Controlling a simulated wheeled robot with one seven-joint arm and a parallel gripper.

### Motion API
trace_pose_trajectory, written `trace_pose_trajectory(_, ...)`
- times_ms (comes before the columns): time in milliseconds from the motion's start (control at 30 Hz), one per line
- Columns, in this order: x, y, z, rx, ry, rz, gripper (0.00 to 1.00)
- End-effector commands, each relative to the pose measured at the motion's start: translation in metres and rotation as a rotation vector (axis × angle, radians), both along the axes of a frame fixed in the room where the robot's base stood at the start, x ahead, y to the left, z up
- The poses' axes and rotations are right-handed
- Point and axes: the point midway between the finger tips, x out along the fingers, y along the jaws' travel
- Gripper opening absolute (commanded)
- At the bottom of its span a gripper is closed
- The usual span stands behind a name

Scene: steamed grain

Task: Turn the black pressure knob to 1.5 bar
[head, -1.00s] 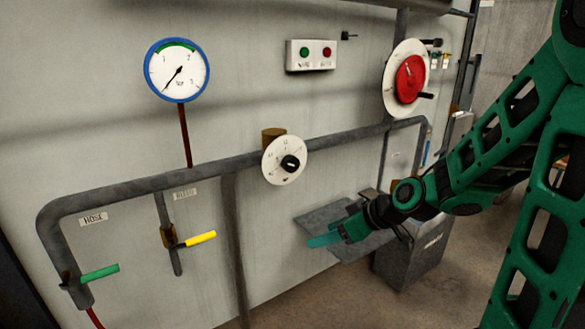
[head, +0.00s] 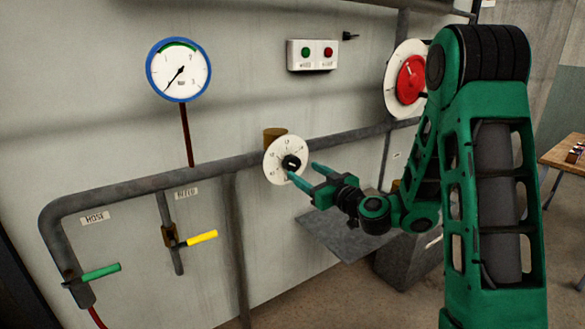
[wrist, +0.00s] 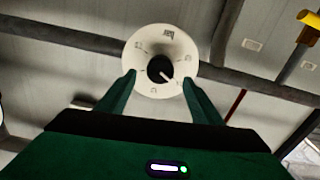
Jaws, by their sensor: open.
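The black pressure knob (head: 291,162) sits at the centre of a white round dial (head: 272,174) on the grey pipe. In the wrist view the knob (wrist: 160,69) shows between my two fingers, with a pale pointer mark; the dial numbers are too small to read surely. My gripper (head: 302,173) is open, its green fingers spread and pointing at the dial from the right. It seems close in front of the knob; I cannot tell whether it touches. The blue-rimmed gauge (head: 180,70) above left has its needle pointing down-left, near the low end.
A yellow-handled valve (head: 202,238) and a green-handled valve (head: 101,272) hang from the pipe (head: 130,191) at left. A red wheel on a white disc (head: 410,80) is behind my arm. A button box (head: 313,55) is above. A grey shelf (head: 345,238) lies below.

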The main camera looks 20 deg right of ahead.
Motion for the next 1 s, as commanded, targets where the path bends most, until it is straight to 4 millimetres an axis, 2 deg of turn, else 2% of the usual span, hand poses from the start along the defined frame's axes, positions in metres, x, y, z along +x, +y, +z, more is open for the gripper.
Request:
trace_pose_trajectory(200, 0.035, 0.014, 0.001, -0.003, -0.004, 0.004, 0.6)
trace_pose_trajectory(400, 0.059, 0.021, 0.0, -0.002, -0.001, 0.003, 0.6)
trace_pose_trajectory(600, 0.068, 0.023, 0.0, 0.0, -0.001, 0.002, 0.6)
trace_pose_trajectory(867, 0.068, 0.023, 0.0, 0.0, -0.001, 0.001, 0.6)
trace_pose_trajectory(1000, 0.068, 0.023, 0.0, 0.0, -0.001, 0.001, 0.26)
